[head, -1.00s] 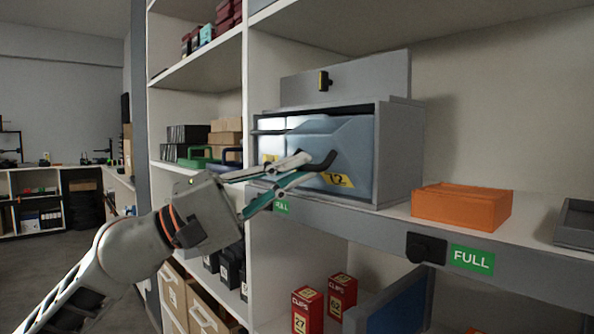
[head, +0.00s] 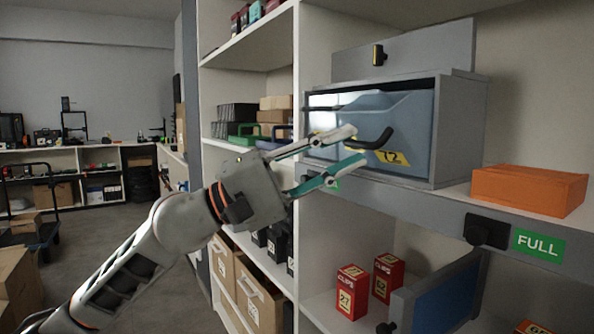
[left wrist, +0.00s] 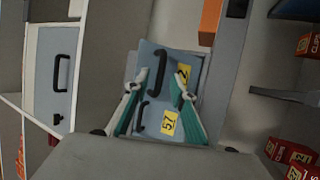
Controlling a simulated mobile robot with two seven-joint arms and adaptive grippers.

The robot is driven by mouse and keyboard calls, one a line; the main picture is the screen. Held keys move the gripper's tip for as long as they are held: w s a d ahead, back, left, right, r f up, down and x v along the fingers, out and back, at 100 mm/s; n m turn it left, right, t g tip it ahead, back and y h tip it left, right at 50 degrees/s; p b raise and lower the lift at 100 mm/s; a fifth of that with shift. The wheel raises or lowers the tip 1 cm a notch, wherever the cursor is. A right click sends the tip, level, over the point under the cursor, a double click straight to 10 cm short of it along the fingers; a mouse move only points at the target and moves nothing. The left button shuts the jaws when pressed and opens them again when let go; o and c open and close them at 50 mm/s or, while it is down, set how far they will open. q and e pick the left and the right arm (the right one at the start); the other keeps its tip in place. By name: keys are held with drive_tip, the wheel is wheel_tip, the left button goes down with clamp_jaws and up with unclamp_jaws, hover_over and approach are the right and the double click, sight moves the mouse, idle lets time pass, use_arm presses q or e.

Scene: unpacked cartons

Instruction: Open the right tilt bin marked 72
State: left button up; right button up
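The right tilt bin (head: 408,118) is blue-grey, with a black curved handle (head: 376,140) and a yellow label reading 72 (head: 393,157). It sits in a grey cabinet on the shelf; a dark gap shows above its front. The left bin (head: 321,122) beside it is partly hidden by my gripper. My left gripper (head: 358,146) is open, its fingertips just in front of the right bin's handle; I cannot tell whether they touch it. The left wrist view shows the fingers spread around the handle (left wrist: 160,72), and the other bin's label 57 (left wrist: 169,122). My right gripper is out of view.
An orange box (head: 528,190) stands right of the cabinet, above a green FULL sign (head: 537,244). Red clip boxes (head: 352,291) and a blue panel (head: 447,297) are on the shelf below. Crates and cartons fill the shelves at left.

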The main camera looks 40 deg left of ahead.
use_arm(q)
drive_tip(key=v, duration=1)
drive_tip(key=shift+s+a, duration=0.2)
drive_tip(key=shift+a, duration=0.05)
drive_tip(key=shift+f, duration=0.15)
idle(0.4)
